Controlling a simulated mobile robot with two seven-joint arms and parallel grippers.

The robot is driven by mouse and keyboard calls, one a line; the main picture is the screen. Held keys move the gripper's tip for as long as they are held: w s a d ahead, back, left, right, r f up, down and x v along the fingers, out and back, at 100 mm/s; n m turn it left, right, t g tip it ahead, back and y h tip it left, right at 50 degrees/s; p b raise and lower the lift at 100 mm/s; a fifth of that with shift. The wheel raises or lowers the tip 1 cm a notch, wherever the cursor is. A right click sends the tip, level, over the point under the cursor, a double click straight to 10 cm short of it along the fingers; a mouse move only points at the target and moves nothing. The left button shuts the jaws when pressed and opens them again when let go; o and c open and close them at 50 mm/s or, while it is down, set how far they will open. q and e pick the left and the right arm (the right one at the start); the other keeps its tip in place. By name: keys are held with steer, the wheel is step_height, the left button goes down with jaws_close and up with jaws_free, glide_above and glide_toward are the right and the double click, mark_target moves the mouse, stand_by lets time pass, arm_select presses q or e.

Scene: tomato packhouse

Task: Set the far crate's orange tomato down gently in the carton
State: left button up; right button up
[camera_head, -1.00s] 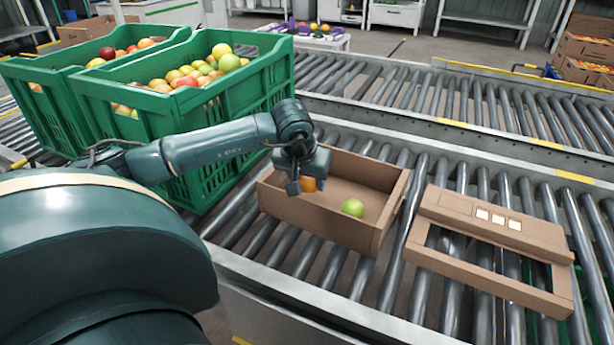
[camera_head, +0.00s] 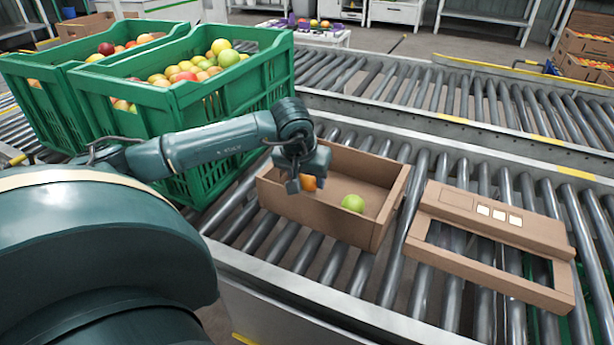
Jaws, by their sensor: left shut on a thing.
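My left gripper (camera_head: 301,181) points down over the left part of the open cardboard carton (camera_head: 337,221). It is shut on an orange tomato (camera_head: 309,183), which is partly hidden by the fingers. The tomato is low, inside the carton's outline; I cannot tell whether it touches the carton floor. A green tomato (camera_head: 352,203) lies in the carton to the right. Two green crates full of mixed tomatoes stand at the left: a nearer one (camera_head: 140,108) and a farther one (camera_head: 40,95). My right gripper is not in view.
The carton stands on a roller conveyor (camera_head: 390,280). A cardboard frame with a windowed front (camera_head: 490,250) lies to its right. A second roller line (camera_head: 450,92) runs behind, beyond a metal rail. Stacked cartons (camera_head: 588,50) stand at the far right.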

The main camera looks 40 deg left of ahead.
arm_select(q)
steer(key=shift+f+b, duration=0.35)
steer(key=shift+f, duration=0.2)
stand_by(0.4)
steer(key=o, duration=0.8)
steer(key=shift+c, duration=0.3)
steer(key=shift+c, duration=1.2)
steer(key=shift+r, duration=0.15)
